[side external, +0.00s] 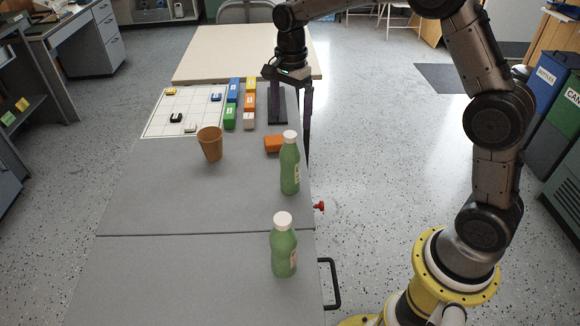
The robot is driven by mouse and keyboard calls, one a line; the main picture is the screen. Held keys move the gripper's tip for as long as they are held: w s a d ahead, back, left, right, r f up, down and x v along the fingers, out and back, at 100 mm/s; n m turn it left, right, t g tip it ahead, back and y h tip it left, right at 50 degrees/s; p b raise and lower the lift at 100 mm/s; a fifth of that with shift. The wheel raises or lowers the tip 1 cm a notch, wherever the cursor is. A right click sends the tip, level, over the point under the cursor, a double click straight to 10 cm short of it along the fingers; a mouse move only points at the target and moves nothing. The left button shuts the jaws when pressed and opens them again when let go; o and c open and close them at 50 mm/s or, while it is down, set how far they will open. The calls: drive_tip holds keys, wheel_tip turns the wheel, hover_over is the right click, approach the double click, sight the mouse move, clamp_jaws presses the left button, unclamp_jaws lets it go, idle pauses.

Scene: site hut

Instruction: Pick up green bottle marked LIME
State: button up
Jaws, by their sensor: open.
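Two green bottles with white caps stand upright on the grey table. One green bottle (290,172) is near the table's right edge, about halfway along. The other green bottle (284,251) is nearer the camera, on the front table section. Each has a pale label turned to the right, too small to read, so I cannot tell which is marked LIME. My gripper (293,121) points down beyond the farther bottle, near the right edge. Its dark fingers are spread apart, with nothing visible held between them. The farther bottle's cap partly overlaps the view towards the fingers.
An orange block (274,144) lies just left of the farther bottle. A brown cup (210,145) stands further left. Several coloured blocks (231,116) form rows beside a white grid sheet (160,126) with small blocks. The table's front left is clear.

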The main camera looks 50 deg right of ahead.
sight(290, 148)
wheel_tip(290, 148, down, 11)
drive_tip(key=shift+w+f, duration=0.1)
drive_tip(key=shift+f, duration=0.1)
idle(0.4)
drive_tip(key=shift+c, duration=0.2)
clamp_jaws()
